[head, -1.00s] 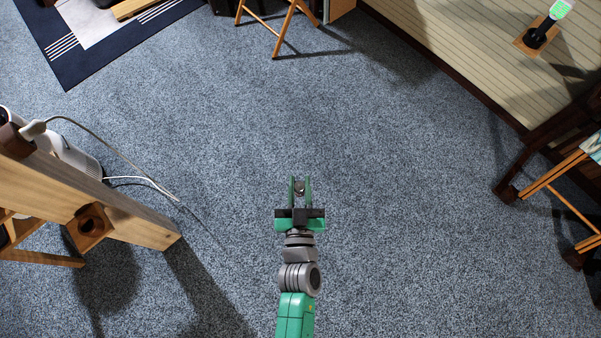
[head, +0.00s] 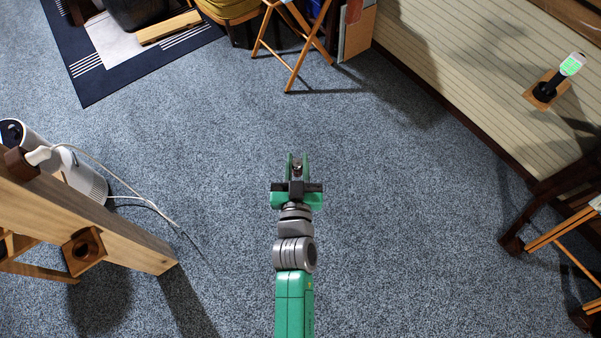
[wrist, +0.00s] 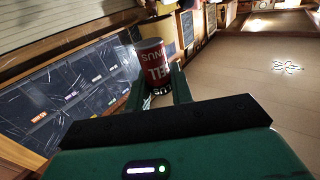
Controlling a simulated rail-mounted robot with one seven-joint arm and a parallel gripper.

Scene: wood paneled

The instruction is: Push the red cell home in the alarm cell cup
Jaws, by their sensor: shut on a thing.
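The red cell (wrist: 153,60) shows in the wrist view as a red cylinder with white lettering and a dark end. It stands out between the fingers of my gripper (wrist: 158,84), which is shut on it. In the head view my gripper (head: 298,160) is over open carpet, with only a small metallic end of the cell (head: 297,169) visible between the green fingers. A wooden block with a round dark hole (head: 83,250) sits on the wooden frame at lower left, well apart from my gripper. It may be the alarm cell cup; I cannot tell for sure.
A white cylindrical device (head: 83,180) with a cable lies by the wooden frame (head: 130,235) at left. A folding wooden stand (head: 290,50) is at the top. The carpet (head: 400,200) around my gripper is clear.

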